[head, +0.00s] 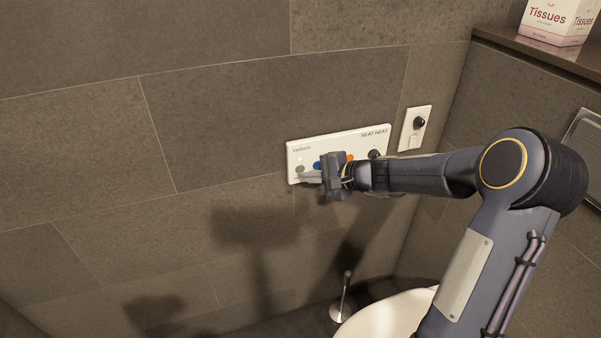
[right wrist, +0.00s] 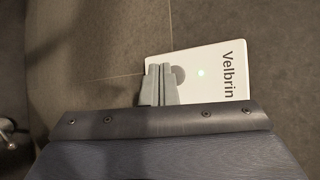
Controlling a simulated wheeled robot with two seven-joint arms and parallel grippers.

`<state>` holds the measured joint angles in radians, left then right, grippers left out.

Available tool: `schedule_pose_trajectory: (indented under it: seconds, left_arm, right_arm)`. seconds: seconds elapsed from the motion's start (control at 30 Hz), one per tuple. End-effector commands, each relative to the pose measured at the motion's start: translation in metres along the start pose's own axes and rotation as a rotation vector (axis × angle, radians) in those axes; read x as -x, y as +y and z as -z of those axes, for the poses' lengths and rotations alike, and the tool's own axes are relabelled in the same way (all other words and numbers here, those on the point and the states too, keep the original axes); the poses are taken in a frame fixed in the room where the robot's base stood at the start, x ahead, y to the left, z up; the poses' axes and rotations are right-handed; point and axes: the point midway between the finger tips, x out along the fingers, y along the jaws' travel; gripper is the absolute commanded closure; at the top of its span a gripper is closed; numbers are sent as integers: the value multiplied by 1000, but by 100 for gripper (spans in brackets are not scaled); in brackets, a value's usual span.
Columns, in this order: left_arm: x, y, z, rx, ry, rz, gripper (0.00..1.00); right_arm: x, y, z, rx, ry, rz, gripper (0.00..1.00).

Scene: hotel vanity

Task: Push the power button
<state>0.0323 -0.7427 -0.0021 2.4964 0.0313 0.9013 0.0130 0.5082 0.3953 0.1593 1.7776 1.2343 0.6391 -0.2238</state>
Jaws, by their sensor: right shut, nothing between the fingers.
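A white control panel (head: 345,137) marked "Velbrin" and "SEAT HEAT" is on the tiled wall. Any power marking is too small to read. My right gripper (head: 307,178) is shut and empty at the panel's lower left. In the right wrist view, its fingertips (right wrist: 159,67) are beside the grey button (right wrist: 179,73) and partly cover it. I cannot tell whether they touch. A small green light shows on the panel (right wrist: 215,85). My left gripper is out of view.
A wall outlet plate (head: 415,129) with a black plug is right of the panel. A tissue box (head: 557,22) stands on a shelf (head: 500,38) at upper right. The wall left of the panel is clear.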

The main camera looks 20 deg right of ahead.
Motion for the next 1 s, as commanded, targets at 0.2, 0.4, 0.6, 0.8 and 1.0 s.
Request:
schedule_pose_trajectory:
  seconds: [0.2, 0.4, 0.6, 0.8, 1.0]
  left_arm:
    - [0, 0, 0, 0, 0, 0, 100]
    - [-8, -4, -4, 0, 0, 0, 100]
    - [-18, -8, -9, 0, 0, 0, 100]
    - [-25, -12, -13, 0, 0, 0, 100]
    - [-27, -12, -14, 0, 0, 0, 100]
  right_arm:
    - [0, 0, 0, 0, 0, 0, 100]
    - [8, 8, -5, 1, 2, 1, 100]
    - [22, 18, -16, 1, 1, 1, 100]
    - [36, 28, -25, 1, 2, 0, 100]
    - [42, 31, -30, -1, 1, 0, 100]
